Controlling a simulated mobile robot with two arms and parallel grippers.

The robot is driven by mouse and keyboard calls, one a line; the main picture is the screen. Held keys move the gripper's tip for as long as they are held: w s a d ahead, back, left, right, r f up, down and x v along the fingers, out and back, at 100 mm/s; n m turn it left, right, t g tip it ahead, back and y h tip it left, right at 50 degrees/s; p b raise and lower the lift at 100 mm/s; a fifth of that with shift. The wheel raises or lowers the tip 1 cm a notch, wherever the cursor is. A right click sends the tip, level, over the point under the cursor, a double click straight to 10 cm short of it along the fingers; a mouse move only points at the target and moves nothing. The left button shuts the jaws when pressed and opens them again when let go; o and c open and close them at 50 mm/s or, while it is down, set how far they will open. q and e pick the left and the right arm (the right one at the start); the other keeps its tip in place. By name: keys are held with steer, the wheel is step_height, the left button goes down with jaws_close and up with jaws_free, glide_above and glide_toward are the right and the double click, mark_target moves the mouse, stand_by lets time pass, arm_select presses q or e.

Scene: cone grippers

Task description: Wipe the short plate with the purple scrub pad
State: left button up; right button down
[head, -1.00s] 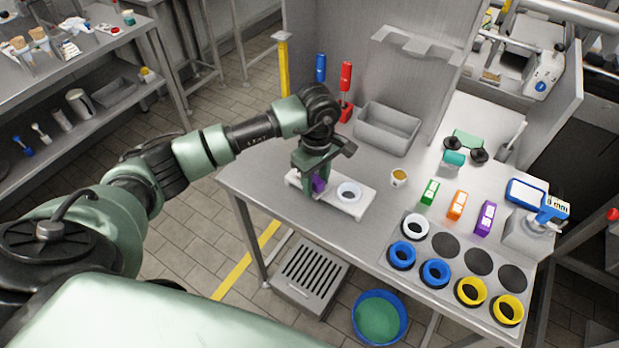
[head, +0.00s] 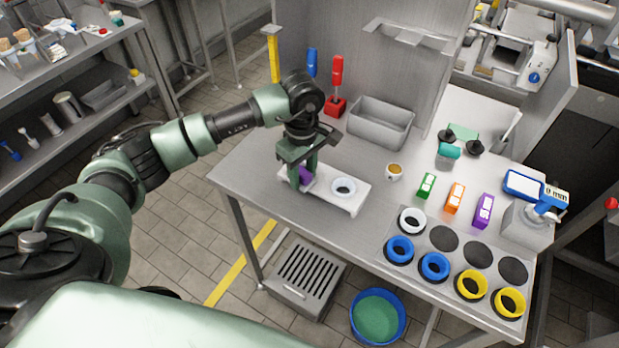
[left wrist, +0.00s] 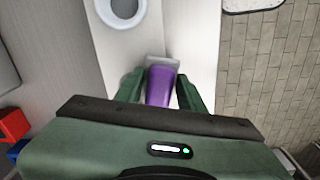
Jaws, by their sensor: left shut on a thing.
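A white board (head: 325,191) lies on the steel table, with a white ring (head: 343,188) standing on its right part. My left gripper (head: 303,180) points down over the board's left part and is shut on the purple scrub pad (head: 305,174). In the left wrist view the pad (left wrist: 160,86) sits between the green fingers, and a small grey plate (left wrist: 163,62) shows just beyond it. The pad's lower face is hidden, so I cannot tell whether it touches the plate. My right gripper is not in view.
A grey bin (head: 380,122) and a red-handled tool (head: 336,80) stand behind the board. Coloured rings (head: 435,266) stand at the front right.

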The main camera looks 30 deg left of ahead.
mark_target(281, 172)
arm_select(q)
steer(key=shift+a+f+b, duration=0.1)
steer(key=shift+a+b, duration=0.3)
steer(key=shift+a, duration=0.4)
steer(key=shift+w+a+b, duration=0.15)
steer(key=shift+a+b, duration=0.2)
steer(key=shift+a, duration=0.6)
steer(key=shift+a+b, duration=0.55)
steer(key=shift+a, duration=0.25)
steer(key=shift+w+a+b, duration=0.1)
steer(key=shift+a+b, duration=0.2)
steer(key=shift+a, duration=0.45)
steer(key=shift+r+p, duration=0.45)
steer(key=shift+r, duration=0.1)
steer(key=shift+r+p, duration=1.3)
steer(key=shift+r, duration=1.2)
